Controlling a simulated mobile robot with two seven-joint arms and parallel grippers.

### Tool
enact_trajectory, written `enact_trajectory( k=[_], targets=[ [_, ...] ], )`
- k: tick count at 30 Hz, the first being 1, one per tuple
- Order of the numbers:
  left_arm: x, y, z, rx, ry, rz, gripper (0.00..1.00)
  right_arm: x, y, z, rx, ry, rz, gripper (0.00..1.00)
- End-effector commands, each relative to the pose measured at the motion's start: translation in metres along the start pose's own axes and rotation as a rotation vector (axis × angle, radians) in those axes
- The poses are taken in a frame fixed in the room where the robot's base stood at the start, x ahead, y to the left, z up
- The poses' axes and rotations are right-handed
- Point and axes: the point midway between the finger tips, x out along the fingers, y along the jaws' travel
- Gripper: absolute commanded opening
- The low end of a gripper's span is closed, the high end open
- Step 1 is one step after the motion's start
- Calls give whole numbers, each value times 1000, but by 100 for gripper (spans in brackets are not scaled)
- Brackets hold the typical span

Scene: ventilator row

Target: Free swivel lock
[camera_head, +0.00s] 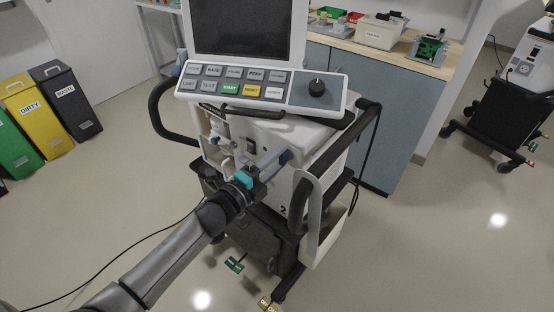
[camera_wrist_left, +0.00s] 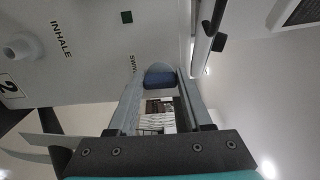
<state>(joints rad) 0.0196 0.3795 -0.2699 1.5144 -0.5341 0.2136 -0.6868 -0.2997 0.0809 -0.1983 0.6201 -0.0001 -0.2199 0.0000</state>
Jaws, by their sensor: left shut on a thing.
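The swivel lock is a small blue knob (camera_head: 285,156) on the side of the white ventilator (camera_head: 315,150). In the left wrist view the blue knob (camera_wrist_left: 160,78) sits between my fingertips, beside a partly hidden label that starts "SWIV". My left gripper (camera_head: 280,159) reaches up from the lower left and is shut on the knob; its fingers also show in the left wrist view (camera_wrist_left: 161,88). The ventilator's screen and button panel (camera_head: 262,88) stand above. My right gripper is in neither view.
Black handles (camera_head: 316,205) stick out from the cart close to my gripper. An INHALE port (camera_wrist_left: 20,47) is on the same panel. Bins (camera_head: 68,95) stand at the left, and a workbench (camera_head: 385,55) is behind. Floor at the left is mostly clear.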

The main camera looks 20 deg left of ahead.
Motion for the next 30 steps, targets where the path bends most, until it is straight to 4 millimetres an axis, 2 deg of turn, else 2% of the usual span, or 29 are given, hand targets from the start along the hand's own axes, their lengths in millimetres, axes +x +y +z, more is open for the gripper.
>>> enact_trajectory(
  k=[8, 9, 17, 25, 30],
  targets=[
    [0, 1, 0, 6, 0, 1, 0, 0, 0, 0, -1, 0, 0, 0],
    [0, 0, 0, 6, 0, 1, 51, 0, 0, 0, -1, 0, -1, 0],
    [0, 0, 0, 4, 0, 1, 80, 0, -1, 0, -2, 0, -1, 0],
    [-1, 0, 0, 2, 0, 1, 80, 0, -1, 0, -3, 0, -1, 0],
    [-13, 0, 0, 2, -1, 2, 80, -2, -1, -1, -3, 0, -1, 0]
  ],
)
